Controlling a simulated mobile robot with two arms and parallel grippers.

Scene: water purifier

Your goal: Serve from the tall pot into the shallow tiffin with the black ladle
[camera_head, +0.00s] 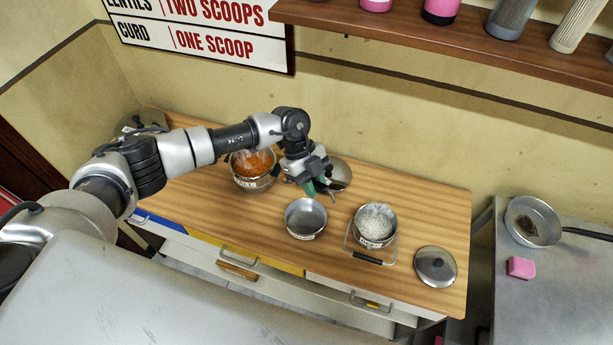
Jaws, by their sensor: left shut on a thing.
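The pot with orange-red food (254,168) stands at the back of the wooden counter, partly behind my left arm, its label only partly readable. An empty shallow round tiffin (306,217) stands in front of it to the right. My left gripper (318,187), with green fingertips, is over the counter between the pot and a shiny metal lid (342,173). It appears shut on this lid; the contact is mostly hidden by the fingers. I cannot tell whether the lid touches the counter. I cannot make out the black ladle. My right gripper is not in view.
An open container of white food (376,220) with a wire handle stands right of the tiffin. Another lid (436,265) lies at the counter's right front. A pan (532,222) and pink block (521,267) are on the metal table. A shelf (450,35) hangs above.

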